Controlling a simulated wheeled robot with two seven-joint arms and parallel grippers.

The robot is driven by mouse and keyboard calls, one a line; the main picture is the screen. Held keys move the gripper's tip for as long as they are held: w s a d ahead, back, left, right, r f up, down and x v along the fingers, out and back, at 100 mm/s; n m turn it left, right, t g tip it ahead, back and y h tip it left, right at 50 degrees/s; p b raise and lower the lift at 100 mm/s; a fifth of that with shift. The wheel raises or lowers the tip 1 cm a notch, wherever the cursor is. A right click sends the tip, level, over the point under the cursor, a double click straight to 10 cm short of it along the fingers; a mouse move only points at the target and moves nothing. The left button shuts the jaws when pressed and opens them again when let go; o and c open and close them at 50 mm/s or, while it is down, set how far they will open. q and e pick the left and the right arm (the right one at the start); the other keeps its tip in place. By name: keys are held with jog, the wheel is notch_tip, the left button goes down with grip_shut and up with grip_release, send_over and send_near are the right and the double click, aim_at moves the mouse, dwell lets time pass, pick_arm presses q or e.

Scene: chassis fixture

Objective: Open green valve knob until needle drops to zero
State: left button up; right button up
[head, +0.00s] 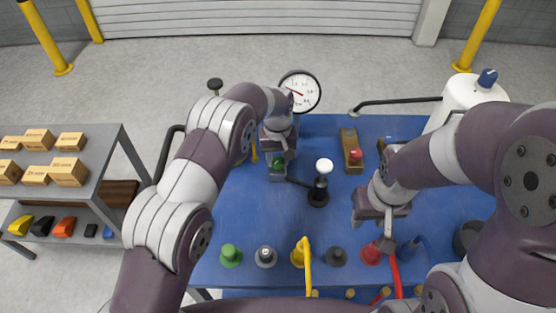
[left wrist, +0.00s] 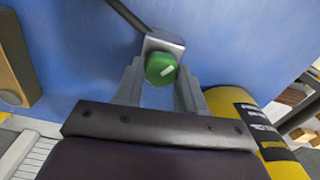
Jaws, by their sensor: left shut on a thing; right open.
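The green valve knob (head: 278,164) sits on a grey block at the back left of the blue table. In the left wrist view, the green knob (left wrist: 160,68) has a white mark pointing to the upper right. My left gripper (head: 278,156) is shut on this knob, with its fingers (left wrist: 161,78) on either side. The round white gauge (head: 301,92) stands behind the table, partly covered by my left arm. Its red needle points left and slightly up; the numbers are too small to read surely. My right gripper (head: 380,226) is open above the front right of the table.
A black post with a white ball (head: 324,166) stands right of the knob. Several coloured fittings line the front edge, including a red one (head: 371,254) close to my right gripper. A shelf with boxes (head: 68,171) is at left. A yellow cylinder (left wrist: 245,120) is near my left gripper.

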aim_at(278, 160)
pick_arm(q)
jog(key=n+b, duration=0.1)
jog(key=n, duration=0.3)
jog(key=shift+n, duration=0.4)
dwell(0.4)
jog(key=o, duration=1.1)
jog(key=shift+c, duration=0.2)
notch_tip(278, 160, up, 13)
jog(key=p, duration=0.9)
jog(key=shift+p, duration=0.35)
jog(key=shift+f, duration=0.15)
